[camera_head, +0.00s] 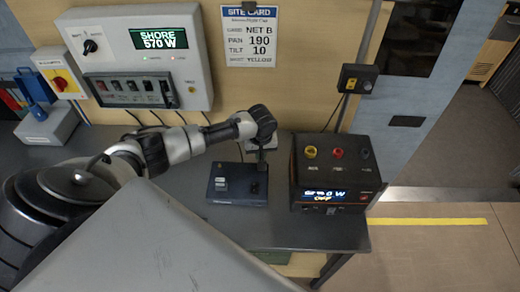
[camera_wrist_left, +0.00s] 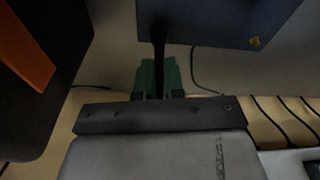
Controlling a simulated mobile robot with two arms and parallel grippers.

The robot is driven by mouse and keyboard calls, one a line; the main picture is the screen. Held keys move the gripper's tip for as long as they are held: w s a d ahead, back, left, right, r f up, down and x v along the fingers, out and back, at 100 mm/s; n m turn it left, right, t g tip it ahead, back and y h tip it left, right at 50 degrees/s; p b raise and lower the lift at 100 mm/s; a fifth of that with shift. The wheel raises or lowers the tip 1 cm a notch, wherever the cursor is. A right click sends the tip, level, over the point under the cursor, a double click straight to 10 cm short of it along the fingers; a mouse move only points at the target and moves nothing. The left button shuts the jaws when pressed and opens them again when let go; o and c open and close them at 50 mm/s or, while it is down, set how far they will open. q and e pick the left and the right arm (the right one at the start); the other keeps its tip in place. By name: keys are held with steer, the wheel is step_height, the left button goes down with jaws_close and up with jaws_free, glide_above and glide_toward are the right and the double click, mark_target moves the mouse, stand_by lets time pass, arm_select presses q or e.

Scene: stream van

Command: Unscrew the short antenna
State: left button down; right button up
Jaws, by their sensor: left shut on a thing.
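My left gripper (camera_head: 261,168) reaches down at the far side of the dark blue box (camera_head: 222,197) on the bench. In the left wrist view its green fingers (camera_wrist_left: 160,76) are shut on a thin black rod, which looks like the short antenna (camera_wrist_left: 158,50). The rod runs up to the edge of the blue box (camera_wrist_left: 215,20); I cannot tell whether it is still joined to it. A gold connector (camera_wrist_left: 256,41) shows on the box, to the right of the rod. In the head view the antenna cannot be made out. My right gripper is not in view.
A black power unit (camera_head: 335,170) with coloured knobs stands close right of the box. A grey control panel (camera_head: 140,60) and a site card (camera_head: 248,35) are on the wall behind. Cables hang at the back. The bench front (camera_head: 300,230) is clear.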

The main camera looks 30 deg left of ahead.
arm_select(q)
steer(key=shift+r+n+p, duration=0.1)
steer(key=shift+n+p, duration=1.3)
steer(key=shift+n, duration=0.1)
steer(key=shift+n, duration=0.3)
steer(key=shift+p, duration=0.3)
steer(key=shift+n+p, duration=0.3)
steer(key=shift+n, duration=0.2)
steer(key=shift+n+g+p, duration=0.4)
steer(key=shift+n+p, duration=0.45)
steer(key=shift+n, duration=0.35)
steer(key=shift+n, duration=0.3)
